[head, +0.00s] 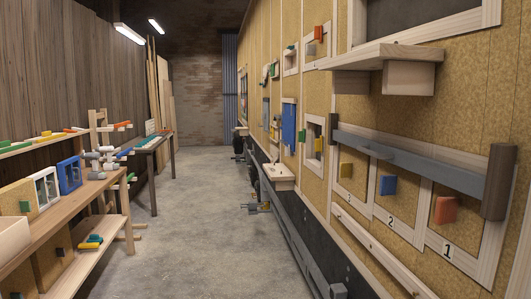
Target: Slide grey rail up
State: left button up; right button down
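The grey rail (425,162) is a long flat bar on the wall at the right. It runs across the upper part of three small framed panels numbered 1, 2 and 3. A dark brown upright block (498,182) stands at its near end and a smaller dark block (334,131) at its far end. Panel 1 has an orange handle (445,210), panel 2 a blue one (388,185) and panel 3 a yellow one (346,170), all below the rail. Neither of my grippers shows in the head view.
A wooden shelf (385,57) juts from the wall above the rail. A small wooden ledge (279,178) sticks out farther along. A wooden workbench (85,195) with coloured items stands at the left. The concrete floor (210,230) between is clear.

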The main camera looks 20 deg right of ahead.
aim_at(471, 184)
jog(key=i+j, duration=0.1)
jog(key=i, duration=0.55)
jog(key=i+j, duration=0.15)
jog(key=i, duration=0.45)
jog(key=i+j+z, duration=0.1)
jog(key=i+z, duration=0.35)
jog(key=i+j+z, duration=0.15)
jog(key=z, duration=0.35)
jog(key=i+j+z, duration=0.3)
jog(key=z, duration=0.15)
jog(key=i+j+z, duration=0.2)
jog(key=j+z, duration=0.3)
jog(key=i+j+z, duration=0.2)
jog(key=j, duration=0.15)
jog(key=j+z, duration=0.2)
jog(key=j, duration=0.1)
